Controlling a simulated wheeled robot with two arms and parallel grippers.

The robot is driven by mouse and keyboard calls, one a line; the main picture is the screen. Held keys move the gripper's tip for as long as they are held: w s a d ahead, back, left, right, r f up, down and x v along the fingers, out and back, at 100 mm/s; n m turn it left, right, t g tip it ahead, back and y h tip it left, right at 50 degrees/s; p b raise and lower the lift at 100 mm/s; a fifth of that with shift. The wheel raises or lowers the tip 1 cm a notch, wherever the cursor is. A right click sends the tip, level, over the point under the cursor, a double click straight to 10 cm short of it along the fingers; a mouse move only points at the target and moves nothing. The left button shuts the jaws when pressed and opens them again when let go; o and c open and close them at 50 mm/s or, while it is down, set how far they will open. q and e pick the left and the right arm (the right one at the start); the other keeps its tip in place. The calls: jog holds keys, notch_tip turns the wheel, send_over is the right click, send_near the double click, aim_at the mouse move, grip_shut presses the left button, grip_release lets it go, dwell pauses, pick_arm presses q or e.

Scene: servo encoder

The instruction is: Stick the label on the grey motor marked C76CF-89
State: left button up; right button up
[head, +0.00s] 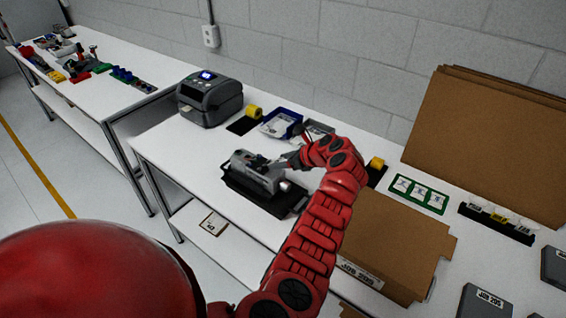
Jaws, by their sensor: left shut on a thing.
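A grey motor (245,161) lies lengthwise at or just above a black tray (262,201) on the near table; I cannot tell whether it rests fully in it. My left gripper (273,168) reaches in from the right and is shut at the motor's right part, seemingly on the motor itself. The fingertips are small and dark here, and any marking on the motor is too small to read. A pale piece (186,109) shows at the front slot of the dark label printer (210,95); I cannot tell whether it is a label. My right gripper is not in view.
Behind the motor are a yellow roll (253,112) and a blue bin (282,123). Bare tabletop lies left of the motor.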

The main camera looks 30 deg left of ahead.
aim_at(277, 175)
pick_arm(q)
jog(key=shift+a+f+b, duration=0.3)
jog(key=shift+f+b, duration=0.4)
jog(key=shift+f, duration=0.15)
jog(key=shift+s+a+f, duration=0.1)
jog(key=shift+a+f, duration=0.25)
jog(key=shift+f, duration=0.55)
jog(key=shift+a+f, duration=0.15)
jog(key=shift+f, duration=0.45)
jog(key=shift+f, duration=0.1)
jog(key=o, duration=1.4)
jog(key=shift+f, duration=0.1)
jog(key=shift+c, duration=0.2)
jog(key=shift+s, duration=0.1)
